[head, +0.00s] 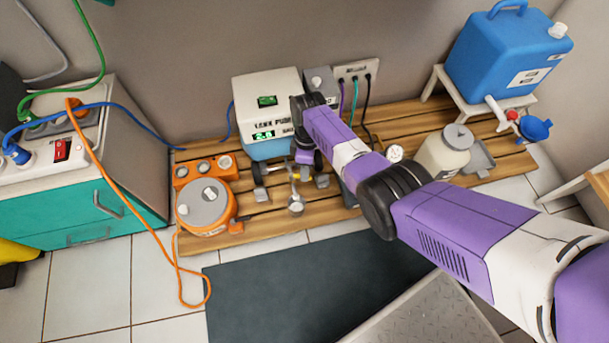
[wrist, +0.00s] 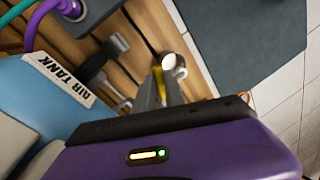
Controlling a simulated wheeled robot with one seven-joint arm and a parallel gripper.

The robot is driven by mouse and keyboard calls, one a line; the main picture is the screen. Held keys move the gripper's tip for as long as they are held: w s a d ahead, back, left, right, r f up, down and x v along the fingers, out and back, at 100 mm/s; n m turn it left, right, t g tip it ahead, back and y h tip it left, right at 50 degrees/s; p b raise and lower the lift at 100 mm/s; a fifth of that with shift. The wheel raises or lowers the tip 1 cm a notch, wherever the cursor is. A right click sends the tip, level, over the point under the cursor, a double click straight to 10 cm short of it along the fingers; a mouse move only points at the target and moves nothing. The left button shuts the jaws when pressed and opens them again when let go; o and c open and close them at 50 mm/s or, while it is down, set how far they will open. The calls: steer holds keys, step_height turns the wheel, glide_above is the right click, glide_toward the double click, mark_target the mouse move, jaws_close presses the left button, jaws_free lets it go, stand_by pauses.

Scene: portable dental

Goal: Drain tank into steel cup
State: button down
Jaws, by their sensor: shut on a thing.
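A small shiny steel cup (head: 296,206) is at the tips of my gripper (head: 294,184), over the front part of the wooden pallet. In the wrist view the steel cup (wrist: 175,64) shows just past the two narrow fingers (wrist: 164,84), which are shut on it. The blue air tank (head: 268,150) sits under the white pump housing, and its blue side and label show in the wrist view (wrist: 40,82). Whether the cup touches the slats is not clear.
An orange round device (head: 205,208) stands left of the pump with an orange cord on the floor. Grey pedal-like parts (head: 260,194) are close to the gripper. A white jar (head: 444,152) and a blue water container (head: 508,55) stand right. A dark mat (head: 320,290) lies in front.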

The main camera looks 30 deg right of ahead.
steer(key=shift+w+d+n+h+b, duration=0.2)
steer(key=shift+w+n+b, duration=0.25)
steer(key=shift+n, duration=0.65)
steer(key=shift+w+d+n+h+b, duration=0.1)
steer(key=shift+w+n+h+b, duration=0.2)
steer(key=shift+n, duration=0.8)
steer(key=c, duration=1.4)
jaws_free()
steer(key=shift+r, duration=0.1)
step_height(320, 180, up, 8)
steer(key=w+p, duration=0.1)
steer(key=p, duration=0.2)
steer(key=shift+w+d+f+p, duration=0.25)
steer(key=shift+p, duration=0.15)
